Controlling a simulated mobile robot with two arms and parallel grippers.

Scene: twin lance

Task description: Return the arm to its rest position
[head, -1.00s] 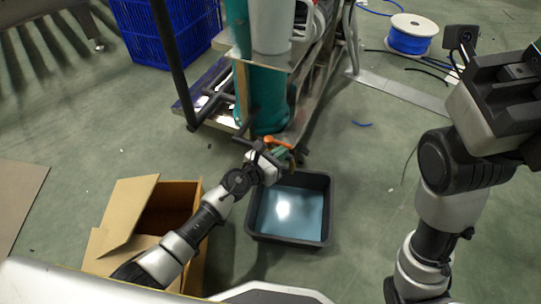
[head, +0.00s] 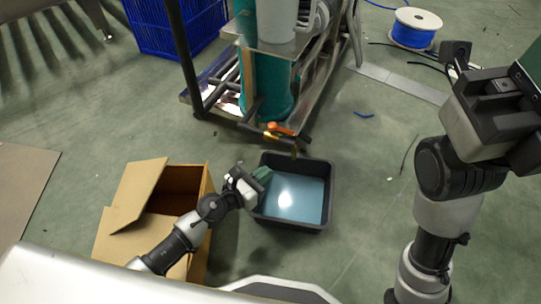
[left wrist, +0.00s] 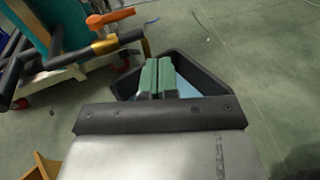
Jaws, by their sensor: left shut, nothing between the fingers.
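My left gripper (head: 262,174) is above the left rim of the black tray in the head view. Its green fingers (left wrist: 158,78) are together with nothing between them in the left wrist view. My right arm stands at the right of the head view, folded upward. Its gripper end (head: 500,105) is large and dark there, but I cannot make out its fingers' state.
A black tray (head: 322,205) with a blue bottom lies on the floor. An open cardboard box (head: 140,192) stands left of it. A metal cart (head: 205,105) with teal cylinders and an orange-handled valve (head: 280,129) is behind. A blue crate (head: 165,25) and cable spool (head: 414,30) are farther back.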

